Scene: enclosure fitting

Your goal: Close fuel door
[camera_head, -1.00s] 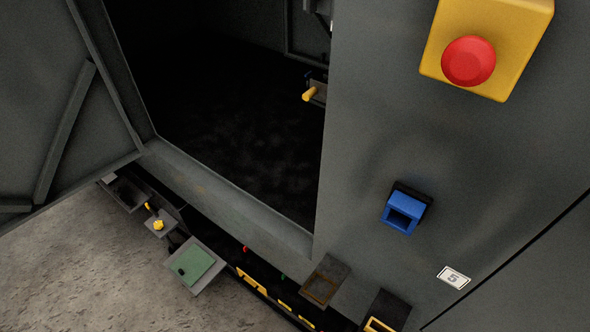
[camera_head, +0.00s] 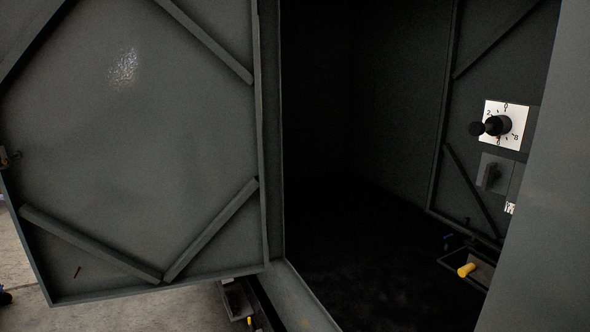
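A large grey metal door (camera_head: 140,140) with diagonal braces on its inner face stands open at the left. Its right edge is beside the dark opening of the enclosure (camera_head: 310,309). A small latch-like part (camera_head: 8,158) sits at the door's far left edge. I cannot tell whether this door is the one called the fuel door; no label shows on it. Neither of my grippers can be made out in the head view.
Inside the opening, a white dial plate with a black knob (camera_head: 497,126), a grey switch (camera_head: 492,175) and a yellow-ended part (camera_head: 466,270) are at the right. A grey panel (camera_head: 545,230) bounds the right side. Concrete floor (camera_head: 20,270) shows at lower left.

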